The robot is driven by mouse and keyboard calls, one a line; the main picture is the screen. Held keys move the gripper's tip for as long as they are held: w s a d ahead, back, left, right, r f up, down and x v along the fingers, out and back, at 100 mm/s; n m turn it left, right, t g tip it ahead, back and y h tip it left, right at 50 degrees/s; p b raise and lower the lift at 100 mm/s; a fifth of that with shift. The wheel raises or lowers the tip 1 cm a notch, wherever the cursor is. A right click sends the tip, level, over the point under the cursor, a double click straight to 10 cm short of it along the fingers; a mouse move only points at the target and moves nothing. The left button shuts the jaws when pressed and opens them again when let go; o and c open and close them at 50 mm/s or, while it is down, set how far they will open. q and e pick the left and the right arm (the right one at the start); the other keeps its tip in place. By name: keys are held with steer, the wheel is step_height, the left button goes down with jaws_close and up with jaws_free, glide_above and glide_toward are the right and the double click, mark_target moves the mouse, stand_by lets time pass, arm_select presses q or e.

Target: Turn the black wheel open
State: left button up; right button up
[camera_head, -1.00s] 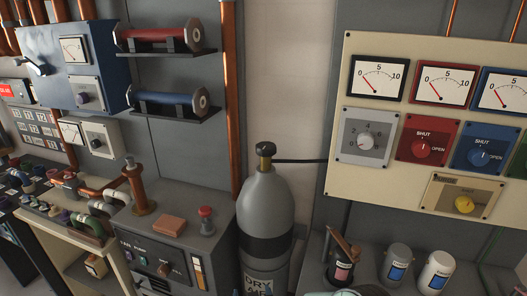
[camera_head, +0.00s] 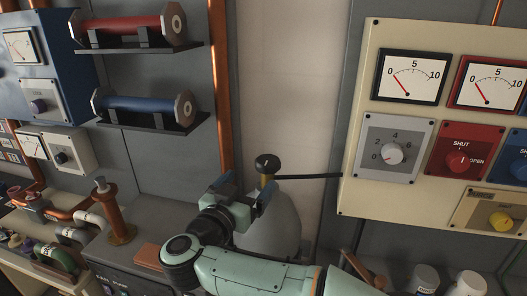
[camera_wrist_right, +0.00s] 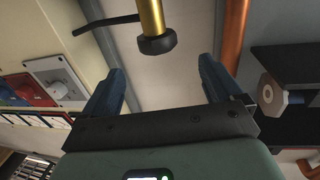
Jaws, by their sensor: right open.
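The black wheel (camera_head: 267,162) sits on the brass valve neck (camera_head: 266,180) of an upright grey gas cylinder (camera_head: 270,225). In the right wrist view the wheel (camera_wrist_right: 157,44) shows upside down at the end of the brass neck (camera_wrist_right: 151,15). My right gripper (camera_head: 247,187) is in front of the cylinder top, a little below and left of the wheel in the head view. Its blue fingers (camera_wrist_right: 162,70) are spread and empty, with the wheel beyond the tips, roughly centred between them. My right arm hides much of the cylinder. My left gripper is out of view.
A black hose (camera_head: 310,177) runs right from the valve to a cream gauge panel (camera_head: 355,120). A copper pipe (camera_head: 220,90) and shelves with a red cylinder (camera_head: 120,30) and a blue cylinder (camera_head: 145,108) stand left. The pale wall behind the wheel is clear.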

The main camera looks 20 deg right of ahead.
mark_target(271, 156)
steer(key=p+x, duration=0.1)
steer(key=x, duration=1.1)
steer(key=shift+d+p, duration=0.35)
steer(key=shift+d, duration=0.05)
steer(key=c, duration=1)
